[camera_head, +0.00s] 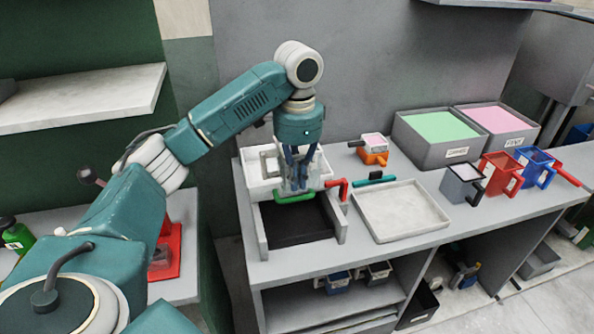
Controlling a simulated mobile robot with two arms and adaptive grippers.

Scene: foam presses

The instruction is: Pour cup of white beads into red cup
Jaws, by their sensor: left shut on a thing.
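A grey cup (463,185) with white contents at its top stands on the right part of the bench. The red cup (500,174) stands just to its right; its inside is hard to make out. My left gripper (296,186) points down over the left part of the bench, far left of both cups. It is shut on a green piece (295,198) at its fingertips, whose full shape I cannot tell. My right gripper is not in view.
A blue cup (538,168) stands right of the red cup. An empty pale tray (440,221) lies between my left gripper and the cups. Grey bins of green (434,153) and pink (513,143) material stand behind. A white bin (257,187) is beside the gripper.

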